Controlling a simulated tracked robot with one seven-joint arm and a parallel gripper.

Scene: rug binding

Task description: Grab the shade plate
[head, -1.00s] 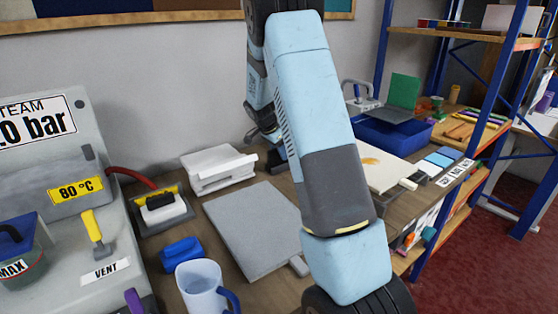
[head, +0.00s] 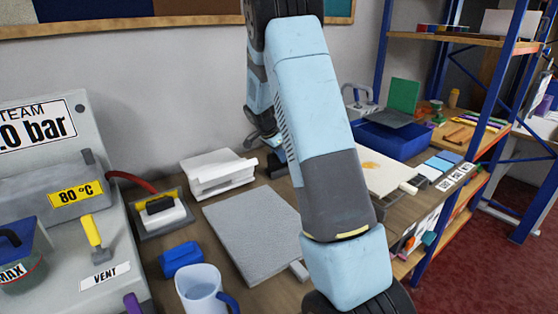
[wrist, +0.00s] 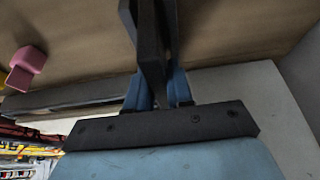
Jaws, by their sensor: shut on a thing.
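My gripper (wrist: 150,45) has its dark fingers close together in the wrist view, shut on a thin dark piece seen edge-on. I take this piece for the shade plate, but its face does not show. In the head view my arm crosses the middle of the picture and hides most of the gripper, which is low by the back wall behind the arm. The held piece cannot be made out there.
A large grey slab (head: 248,228) lies on the bench beside a white tray (head: 217,173). A blue sponge (head: 181,256) and a pale jug (head: 199,290) stand in front. A blue bin (head: 392,140) and blue sample cards (head: 439,163) are at the right. A pink block (wrist: 27,66) shows in the wrist view.

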